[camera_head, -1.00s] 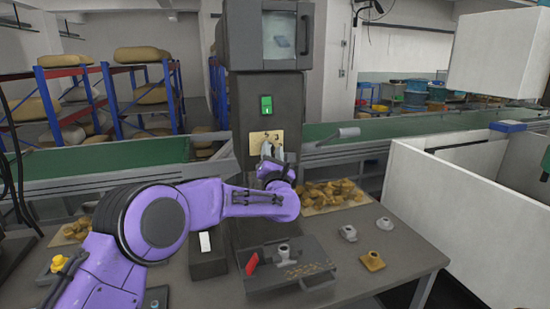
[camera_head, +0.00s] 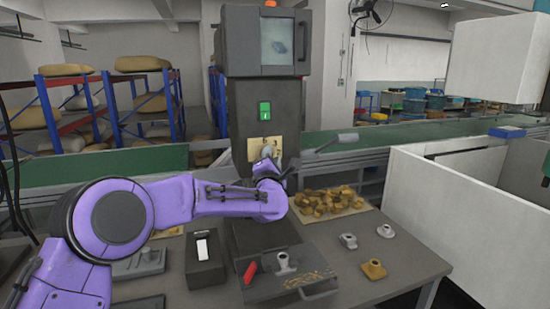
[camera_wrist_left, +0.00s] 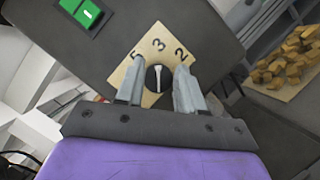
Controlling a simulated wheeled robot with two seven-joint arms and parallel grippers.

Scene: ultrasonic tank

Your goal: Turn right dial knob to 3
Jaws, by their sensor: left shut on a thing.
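The dial is a tan plate (camera_wrist_left: 148,92) on the dark column, with a round black knob (camera_wrist_left: 158,78) bearing a white pointer line. In the head view the left gripper (camera_head: 268,156) is at the plate (camera_head: 254,144), hiding the knob. My right gripper is not seen.
A green switch (camera_head: 265,110) is above the dial, and a screen box (camera_head: 278,40) tops the column. Below are a dark tray (camera_head: 275,287) with a metal part and several loose parts on the table. A grey bar (camera_head: 338,141) juts out right of the dial.

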